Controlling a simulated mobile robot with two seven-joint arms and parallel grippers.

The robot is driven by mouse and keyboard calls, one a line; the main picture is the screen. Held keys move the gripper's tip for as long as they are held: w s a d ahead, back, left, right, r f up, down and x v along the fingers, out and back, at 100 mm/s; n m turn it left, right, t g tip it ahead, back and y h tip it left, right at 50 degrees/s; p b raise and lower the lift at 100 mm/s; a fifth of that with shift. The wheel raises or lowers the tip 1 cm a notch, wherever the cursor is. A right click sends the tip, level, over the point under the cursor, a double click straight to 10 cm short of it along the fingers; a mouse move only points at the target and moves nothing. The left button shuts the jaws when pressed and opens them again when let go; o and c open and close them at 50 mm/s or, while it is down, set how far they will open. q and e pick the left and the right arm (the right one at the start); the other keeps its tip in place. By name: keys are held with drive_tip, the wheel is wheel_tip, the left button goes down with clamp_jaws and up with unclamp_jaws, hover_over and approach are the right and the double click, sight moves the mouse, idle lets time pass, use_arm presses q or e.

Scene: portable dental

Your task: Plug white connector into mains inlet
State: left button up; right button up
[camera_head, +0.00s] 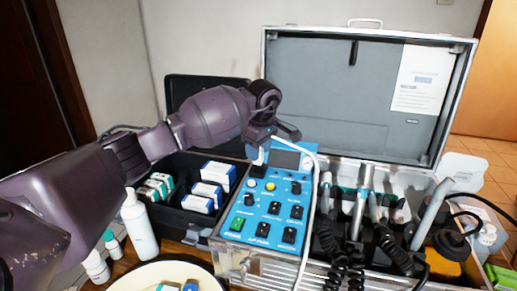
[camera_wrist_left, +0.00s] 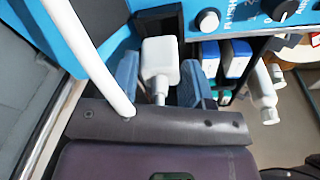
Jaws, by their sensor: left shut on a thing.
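My left gripper (camera_head: 262,152) is over the upper left edge of the blue control panel (camera_head: 266,212). It is shut on the white connector (camera_wrist_left: 160,62). In the left wrist view the white connector lies between the two bluish fingers, its narrow cable end toward the gripper body. Its far end faces a dark part at the blue panel's edge; I cannot tell whether it touches it. Only a little of the white connector (camera_head: 259,157) shows below the gripper in the head view. I cannot clearly make out the mains inlet. My right gripper is not in view.
An open silver case (camera_head: 362,90) stands behind the panel, with dental handpieces and coiled black cords at right. A white tube (camera_wrist_left: 88,55) loops beside the gripper. Small blue-white boxes (camera_head: 207,190) lie in a black case at left. A white bottle (camera_head: 139,228) stands in front.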

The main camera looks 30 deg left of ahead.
use_arm(q)
drive_tip(key=shift+f, duration=0.1)
drive_tip(key=shift+f, duration=0.55)
drive_tip(key=shift+f+b, duration=0.3)
drive_tip(key=shift+f, duration=0.1)
drive_tip(key=shift+f, duration=0.25)
idle(0.5)
drive_tip(key=shift+f, duration=0.2)
idle(0.5)
drive_tip(key=shift+f, duration=0.3)
